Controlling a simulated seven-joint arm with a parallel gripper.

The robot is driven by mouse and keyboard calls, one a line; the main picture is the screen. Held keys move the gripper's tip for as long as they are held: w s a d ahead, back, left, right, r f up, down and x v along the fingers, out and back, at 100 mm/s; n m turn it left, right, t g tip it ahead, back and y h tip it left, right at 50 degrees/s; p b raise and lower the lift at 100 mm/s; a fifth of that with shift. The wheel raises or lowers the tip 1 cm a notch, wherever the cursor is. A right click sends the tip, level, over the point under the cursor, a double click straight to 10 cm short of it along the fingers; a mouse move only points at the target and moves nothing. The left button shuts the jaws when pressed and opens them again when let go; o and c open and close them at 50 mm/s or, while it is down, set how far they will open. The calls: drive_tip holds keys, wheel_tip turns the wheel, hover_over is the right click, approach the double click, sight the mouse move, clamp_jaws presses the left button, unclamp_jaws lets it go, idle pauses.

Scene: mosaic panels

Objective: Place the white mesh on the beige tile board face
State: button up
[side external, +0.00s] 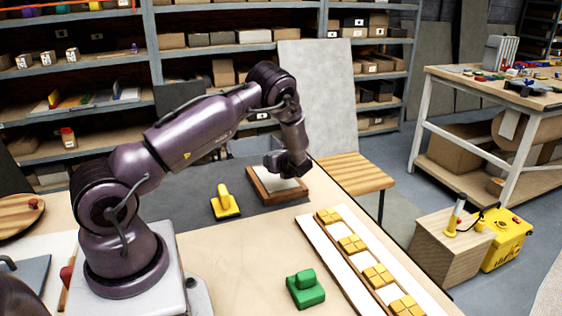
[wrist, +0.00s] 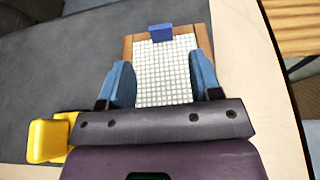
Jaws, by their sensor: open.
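A white mesh with a fine square grid (wrist: 165,75) lies in a wooden tray (wrist: 203,40). A small blue block (wrist: 161,33) sits at its far edge. In the side external view the tray (side external: 265,193) is on the dark mat, with the pale mesh (side external: 290,184) partly hidden by my gripper (side external: 288,172). In the wrist view my gripper (wrist: 161,65) is open, its blue fingers spread on either side above the mesh. I cannot tell contact. A long pale board (side external: 322,244) with several yellow tile groups (side external: 353,244) lies at the table's right; I cannot confirm it is the beige tile board.
A yellow-handled tool (side external: 225,203) stands left of the tray; yellow also shows at lower left in the wrist view (wrist: 48,138). A green block-shaped object (side external: 305,288) sits near the front. Bare table lies between them. A slatted wooden bench (side external: 350,172) is beyond the table.

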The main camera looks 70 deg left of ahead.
drive_tip(key=v, duration=0.3)
drive_tip(key=shift+d+r, duration=0.1)
drive_tip(key=shift+d, duration=0.1)
drive_tip(key=s+d+r+n+h, duration=0.3)
drive_tip(key=d+r+n, duration=0.35)
drive_tip(key=r, duration=0.25)
drive_tip(key=s+d+r+n+h, duration=0.25)
drive_tip(key=d+r+n, duration=0.25)
drive_tip(key=d+r, duration=0.3)
drive_tip(key=s+d+r+n+t+h, duration=0.2)
drive_tip(key=s+d+r+n+h, duration=0.1)
drive_tip(key=s+d, duration=0.4)
drive_tip(key=s+d+r+n+t+h, duration=0.3)
drive_tip(key=s+d+r+h, duration=0.2)
drive_tip(key=d, duration=0.7)
drive_tip(key=shift+s+r+t, duration=0.3)
drive_tip(key=shift+s+r, duration=0.2)
drive_tip(key=shift+s, duration=0.75)
